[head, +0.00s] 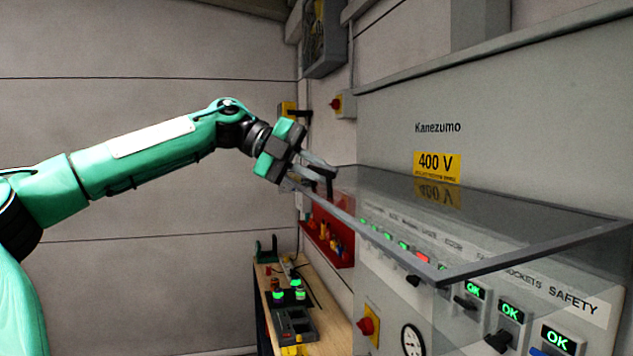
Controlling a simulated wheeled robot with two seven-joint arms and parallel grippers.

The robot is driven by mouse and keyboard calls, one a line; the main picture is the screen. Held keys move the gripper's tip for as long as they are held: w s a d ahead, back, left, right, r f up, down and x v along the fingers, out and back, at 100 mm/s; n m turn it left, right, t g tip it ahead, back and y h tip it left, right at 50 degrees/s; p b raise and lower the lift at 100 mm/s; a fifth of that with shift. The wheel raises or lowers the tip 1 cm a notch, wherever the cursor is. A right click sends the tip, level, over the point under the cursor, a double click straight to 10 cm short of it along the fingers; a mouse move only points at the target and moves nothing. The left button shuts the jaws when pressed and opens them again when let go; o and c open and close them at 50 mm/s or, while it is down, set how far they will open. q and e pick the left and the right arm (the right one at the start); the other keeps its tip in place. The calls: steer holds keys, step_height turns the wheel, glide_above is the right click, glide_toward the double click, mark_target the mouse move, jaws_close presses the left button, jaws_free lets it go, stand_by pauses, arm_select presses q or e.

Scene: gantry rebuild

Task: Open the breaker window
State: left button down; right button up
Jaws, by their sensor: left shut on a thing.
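The breaker window (465,222) is a clear panel with a grey frame. It stands swung up, roughly level, out from the grey cabinet (540,110) with the 400 V label. My left gripper (325,174) is shut on the window's frame near its far left corner. The fingers hide part of that corner. Below the window, the breaker panel shows several switches and green OK displays (509,312), with one red light (421,257) in a row of green ones. My right gripper is not in view.
A wooden workbench (335,330) with tools and green-lit devices stands below, at the back. A red rack (328,238) hangs on the wall above it. A red knob (366,326) and a round gauge (413,340) sit low on the cabinet.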

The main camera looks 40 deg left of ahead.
arm_select(q)
steer(key=shift+w+d+r+g+y, duration=0.15)
steer(key=shift+w+r+g+y, duration=0.1)
steer(key=shift+r, duration=0.35)
steer(key=shift+w+d+r+g+y, duration=0.1)
steer(key=shift+w+r+g+y, duration=0.1)
steer(key=shift+r, duration=0.4)
steer(key=c, duration=1.5)
jaws_free()
steer(key=shift+s+a+r+b, duration=0.2)
steer(key=shift+a+b, duration=0.1)
steer(key=shift+a, duration=0.1)
steer(key=b+v, duration=0.3)
steer(key=v, duration=0.9)
steer(key=shift+s+a+r, duration=0.2)
steer(key=shift+s+a, duration=0.05)
steer(key=shift+a, duration=0.05)
